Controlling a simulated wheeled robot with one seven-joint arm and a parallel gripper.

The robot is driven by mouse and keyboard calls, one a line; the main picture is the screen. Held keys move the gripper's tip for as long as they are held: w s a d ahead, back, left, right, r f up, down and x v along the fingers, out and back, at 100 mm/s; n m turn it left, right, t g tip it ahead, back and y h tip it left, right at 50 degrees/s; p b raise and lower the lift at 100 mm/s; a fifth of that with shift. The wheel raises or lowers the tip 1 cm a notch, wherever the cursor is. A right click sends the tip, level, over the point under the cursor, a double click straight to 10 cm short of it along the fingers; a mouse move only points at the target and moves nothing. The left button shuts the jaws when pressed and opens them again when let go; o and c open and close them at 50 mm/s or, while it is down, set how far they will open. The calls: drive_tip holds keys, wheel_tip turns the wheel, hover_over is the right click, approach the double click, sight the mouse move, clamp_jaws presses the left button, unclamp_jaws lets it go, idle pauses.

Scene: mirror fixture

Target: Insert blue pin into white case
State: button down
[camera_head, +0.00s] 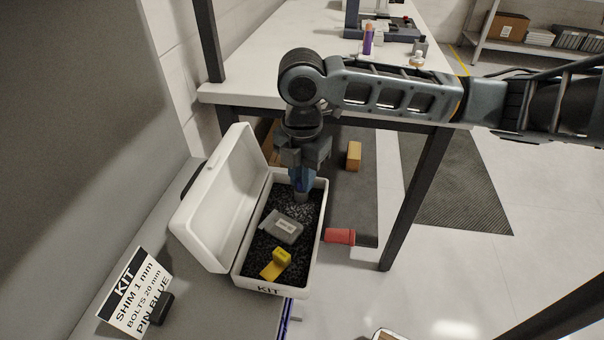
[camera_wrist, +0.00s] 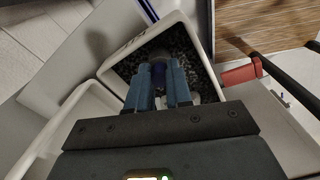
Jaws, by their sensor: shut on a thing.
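The white case (camera_head: 311,222) stands open on the grey surface, its lid (camera_head: 217,205) tipped back to the left. Dark speckled filling lines it, and it also shows in the wrist view (camera_wrist: 106,72). My gripper (camera_head: 302,184) points down over the far end of the case, low at the filling. In the wrist view my gripper (camera_wrist: 158,88) is shut on the blue pin (camera_wrist: 159,72), which is mostly hidden between the fingers. Whether the pin's lower end touches the filling cannot be told.
A grey labelled packet (camera_head: 284,226) and a yellow piece (camera_head: 276,263) lie in the case. A kit sign (camera_head: 135,293) stands at the lower left. A white table (camera_head: 300,92) stands behind, with one dark leg (camera_head: 412,200) to the right.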

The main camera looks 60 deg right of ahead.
idle(0.3)
drive_tip(key=c, duration=0.5)
unclamp_jaws()
drive_tip(key=shift+c, duration=0.2)
drive_tip(key=shift+r, duration=0.1)
drive_tip(key=shift+r+p, duration=2.4)
drive_tip(key=shift+r, duration=0.55)
drive_tip(key=shift+s+f, duration=0.1)
